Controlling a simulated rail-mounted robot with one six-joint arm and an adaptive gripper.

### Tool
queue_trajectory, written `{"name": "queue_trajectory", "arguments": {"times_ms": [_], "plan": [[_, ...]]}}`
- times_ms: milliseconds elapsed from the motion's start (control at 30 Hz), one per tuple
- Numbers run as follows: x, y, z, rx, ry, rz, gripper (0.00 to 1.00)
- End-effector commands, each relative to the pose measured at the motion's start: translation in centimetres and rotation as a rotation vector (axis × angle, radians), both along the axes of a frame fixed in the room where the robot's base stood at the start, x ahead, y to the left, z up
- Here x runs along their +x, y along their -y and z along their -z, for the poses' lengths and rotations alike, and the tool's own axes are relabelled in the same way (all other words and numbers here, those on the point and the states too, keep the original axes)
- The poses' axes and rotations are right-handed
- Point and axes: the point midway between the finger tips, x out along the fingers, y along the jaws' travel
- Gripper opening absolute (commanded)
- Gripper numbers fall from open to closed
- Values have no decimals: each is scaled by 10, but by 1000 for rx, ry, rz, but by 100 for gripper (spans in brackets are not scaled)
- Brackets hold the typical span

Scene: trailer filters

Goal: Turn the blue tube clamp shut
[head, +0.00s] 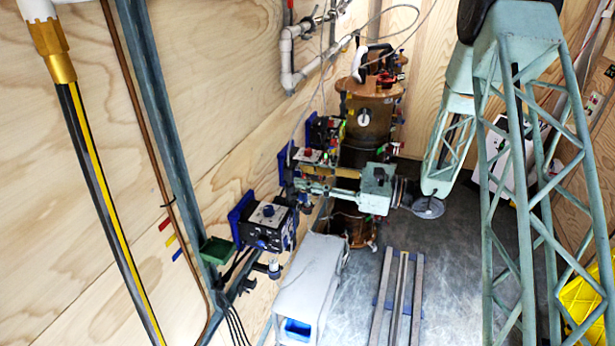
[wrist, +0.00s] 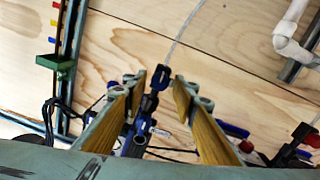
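In the wrist view, a small dark blue piece with a looped top (wrist: 160,77), which looks like the blue tube clamp, shows between my fingertips. A thin pale tube runs up and away from it. Below it, a dark blue and black body (wrist: 136,138) sits between the fingers. My gripper (wrist: 161,86) is open, one tan-padded finger on each side of the clamp with gaps showing; I cannot tell whether it is level with the tips. In the head view, my gripper (head: 299,178) points left toward the wall-mounted devices. The clamp cannot be made out there.
A blue-black control box (head: 267,226) and a green tray (head: 217,250) are on the left wall. A copper-brown vessel (head: 366,125) stands behind the arm. White pipes (head: 287,62) run up the wall.

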Motion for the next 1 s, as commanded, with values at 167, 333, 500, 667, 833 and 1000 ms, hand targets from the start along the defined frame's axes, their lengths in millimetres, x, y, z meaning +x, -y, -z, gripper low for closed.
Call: {"name": "queue_trajectory", "arguments": {"times_ms": [167, 333, 500, 667, 833, 1000], "plan": [[0, 0, 0, 0, 0, 0, 9], [0, 0, 0, 0, -1, 0, 5], [0, 0, 0, 6, -16, 0, 5], [0, 0, 0, 21, -57, 1, 5], [0, 0, 0, 50, -136, 0, 5], [0, 0, 0, 89, -243, -1, 5]]}}
